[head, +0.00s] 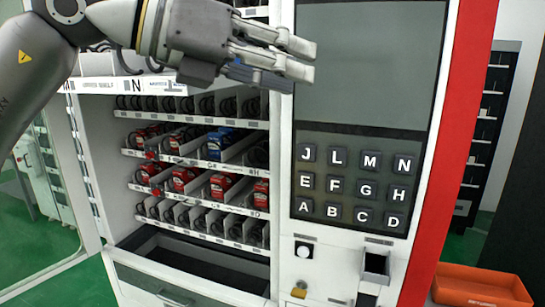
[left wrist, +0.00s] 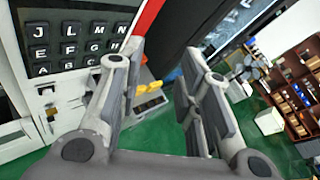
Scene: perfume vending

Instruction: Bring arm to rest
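My left arm (head: 110,25) comes in from the upper left of the head view, raised in front of the vending machine. Its gripper (head: 303,60) points right, in front of the machine's upper middle, and overlaps the left edge of the dark screen in the picture. In the left wrist view the two fingers of the gripper (left wrist: 163,58) stand apart with nothing between them. The black keypad (head: 354,187) with white letters sits below the screen. It also shows at the upper left of the left wrist view (left wrist: 80,42). My right gripper is in neither view.
Shelves (head: 200,163) hold red and blue boxes behind the arm. A dark pickup bin (head: 205,262) lies below them. An orange crate (head: 480,288) stands at the lower right. The left wrist view shows green floor (left wrist: 165,133) and a brown shelf unit (left wrist: 295,95).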

